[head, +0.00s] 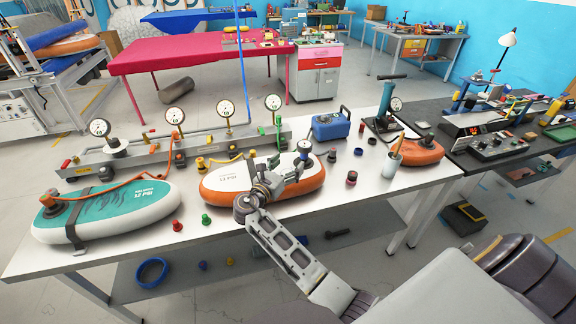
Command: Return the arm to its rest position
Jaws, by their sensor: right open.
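My right arm reaches up from the bottom of the head view. Its open gripper (298,165) is over the orange-and-white inflatable board (222,182) at the middle of the white table (135,237). A small gauge (304,146) stands right by the fingers; I cannot tell whether they touch it. The gripper and wrist hide part of this board. A teal-and-white inflatable board (110,208) lies at the table's left, with a dark strap around it and an orange hose. My left gripper is not in view.
A manifold bar (200,143) with several gauges runs behind the boards. A red cap (177,226) and a green cap (206,219) stand at the front. A blue case (331,126), hand pump (385,105) and white cup (393,158) stand to the right.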

